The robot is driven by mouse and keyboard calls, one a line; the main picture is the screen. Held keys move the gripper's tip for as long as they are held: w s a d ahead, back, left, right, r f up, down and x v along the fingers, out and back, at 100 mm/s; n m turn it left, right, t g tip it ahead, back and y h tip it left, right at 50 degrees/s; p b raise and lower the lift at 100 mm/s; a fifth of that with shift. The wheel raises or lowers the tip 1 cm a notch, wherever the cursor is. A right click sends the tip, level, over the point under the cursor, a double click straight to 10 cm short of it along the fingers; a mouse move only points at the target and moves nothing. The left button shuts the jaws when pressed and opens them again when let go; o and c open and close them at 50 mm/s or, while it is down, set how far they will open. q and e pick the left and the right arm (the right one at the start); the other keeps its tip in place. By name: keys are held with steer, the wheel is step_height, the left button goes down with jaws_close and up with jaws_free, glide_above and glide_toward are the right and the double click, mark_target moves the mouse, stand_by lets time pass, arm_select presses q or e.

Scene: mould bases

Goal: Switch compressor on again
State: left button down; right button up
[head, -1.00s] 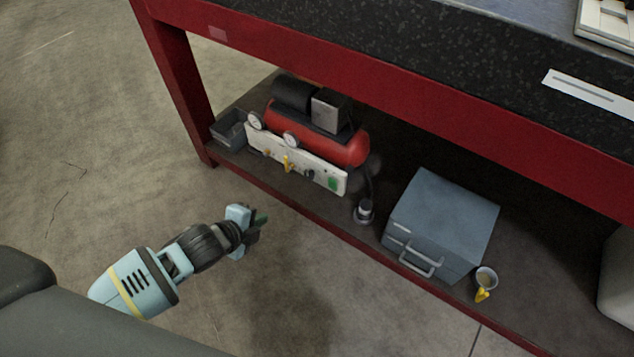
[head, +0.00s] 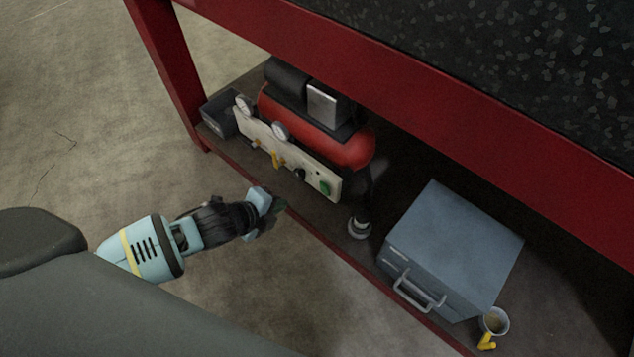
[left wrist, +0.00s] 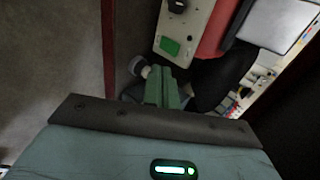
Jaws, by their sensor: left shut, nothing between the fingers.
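The red compressor (head: 353,151) sits on the low shelf under the bench. Its pale front panel (head: 253,130) carries two round gauges, a yellow lever (head: 277,159), a black knob (head: 300,175) and a green switch (head: 325,187) at the right end. In the left wrist view the green switch (left wrist: 170,46) shows just beyond the fingertips, with the black knob (left wrist: 177,5) above it. My left gripper (head: 275,212) is shut and empty, in front of the shelf edge, lower left of the switch and apart from it. Its closed green fingers (left wrist: 163,88) show in the wrist view. My right gripper is not in view.
The red shelf edge (head: 330,246) and the bench's red beam (head: 420,95) bound the opening. A grey-blue metal case (head: 455,245) and a cup (head: 495,321) stand to the right. A dark bin (head: 219,115) is at the left. A round plug-like fitting (head: 360,228) lies below the switch.

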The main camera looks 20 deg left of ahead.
arm_select(q)
steer(key=b, duration=0.7)
glide_toward(320, 185)
steer(key=x, duration=0.5)
steer(key=shift+w+f, duration=0.15)
steer(key=shift+f, duration=0.2)
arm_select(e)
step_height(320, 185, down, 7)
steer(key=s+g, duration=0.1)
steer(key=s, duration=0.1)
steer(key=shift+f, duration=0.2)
arm_select(q)
steer(key=shift+w+r, duration=0.1)
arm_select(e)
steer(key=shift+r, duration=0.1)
